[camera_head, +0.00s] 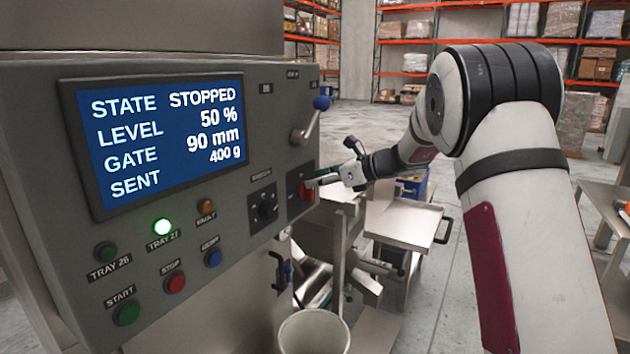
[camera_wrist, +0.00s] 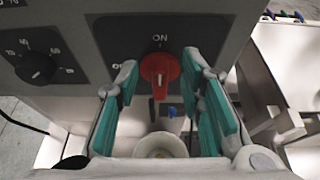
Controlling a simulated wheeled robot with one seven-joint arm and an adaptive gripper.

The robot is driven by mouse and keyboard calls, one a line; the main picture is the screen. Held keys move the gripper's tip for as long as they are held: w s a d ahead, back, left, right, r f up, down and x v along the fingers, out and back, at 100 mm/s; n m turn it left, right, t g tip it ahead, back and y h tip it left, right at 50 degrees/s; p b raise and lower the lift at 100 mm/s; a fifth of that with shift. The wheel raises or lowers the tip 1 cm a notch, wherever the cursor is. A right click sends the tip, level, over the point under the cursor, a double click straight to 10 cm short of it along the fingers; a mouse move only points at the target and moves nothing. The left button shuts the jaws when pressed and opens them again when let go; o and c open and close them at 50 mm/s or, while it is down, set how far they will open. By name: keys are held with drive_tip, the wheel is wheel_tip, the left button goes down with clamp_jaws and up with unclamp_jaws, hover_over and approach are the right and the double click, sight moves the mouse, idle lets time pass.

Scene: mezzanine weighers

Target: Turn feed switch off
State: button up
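The feed switch is a red rotary knob (camera_wrist: 160,68) on a dark plate on the grey panel. ON is printed above it, and a partly hidden label shows at its left. Its grip stands about upright, under ON. The knob also shows at the panel's right edge in the head view (camera_head: 306,190). My gripper (camera_wrist: 161,72) is open, with one teal-padded finger on each side of the knob and visible gaps between. In the head view my gripper (camera_head: 326,178) reaches the panel from the right; its contact with the knob is hard to tell there.
The screen (camera_head: 158,140) reads STOPPED, 50 %, 90 mm, 400 g. A black dial (camera_head: 264,207) sits left of the switch, and a blue-knobbed lever (camera_head: 310,120) juts out above. A white bucket (camera_head: 314,334) stands below.

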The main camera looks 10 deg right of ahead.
drive_tip(key=shift+x, duration=0.95)
clamp_jaws()
